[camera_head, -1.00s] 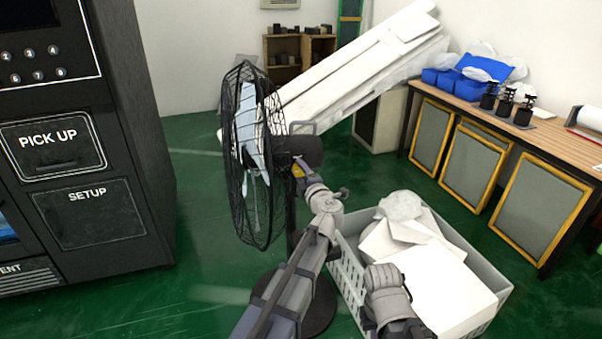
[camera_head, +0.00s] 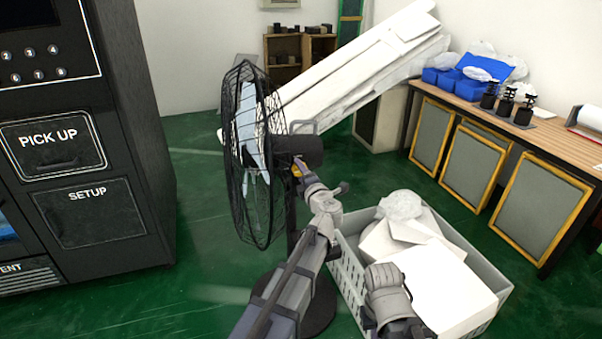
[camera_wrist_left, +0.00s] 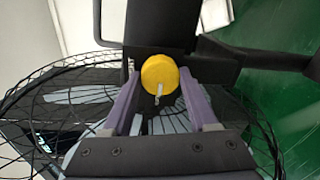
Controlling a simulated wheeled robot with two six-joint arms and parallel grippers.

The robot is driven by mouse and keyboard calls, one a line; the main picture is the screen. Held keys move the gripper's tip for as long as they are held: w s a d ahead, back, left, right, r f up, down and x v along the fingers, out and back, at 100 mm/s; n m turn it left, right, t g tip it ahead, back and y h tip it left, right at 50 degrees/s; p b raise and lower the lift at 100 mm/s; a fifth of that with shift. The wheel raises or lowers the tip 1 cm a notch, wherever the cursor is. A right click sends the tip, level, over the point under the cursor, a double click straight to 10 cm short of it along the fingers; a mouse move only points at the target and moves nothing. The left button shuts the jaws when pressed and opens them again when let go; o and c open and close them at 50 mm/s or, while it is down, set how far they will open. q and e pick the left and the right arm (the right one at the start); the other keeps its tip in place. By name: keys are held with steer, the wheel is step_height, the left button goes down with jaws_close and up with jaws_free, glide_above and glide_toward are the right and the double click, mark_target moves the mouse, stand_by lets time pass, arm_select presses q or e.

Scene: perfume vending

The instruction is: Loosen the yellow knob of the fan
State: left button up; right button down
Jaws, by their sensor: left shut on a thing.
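The black standing fan (camera_head: 252,160) is in the middle of the head view, its cage facing left and its motor housing (camera_head: 303,148) at right. The yellow knob (camera_wrist_left: 159,74) shows in the left wrist view, below the dark fan body. It is a small yellow patch in the head view (camera_head: 296,171). My left gripper (camera_wrist_left: 160,92) has its two purple-grey fingers on either side of the knob, shut on it. My left gripper also shows in the head view (camera_head: 301,177), reaching up to the fan's neck. The right gripper's fingers are not visible in these frames.
A light grey crate (camera_head: 352,278) with white foam and bags stands right of the fan. A black vending machine (camera_head: 90,130) is at left. A wooden-topped table (camera_head: 545,142) with framed panels is at right. Green floor is open between machine and fan.

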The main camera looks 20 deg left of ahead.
arm_select(q)
steer(key=o, duration=1.4)
steer(key=shift+v, duration=3.95)
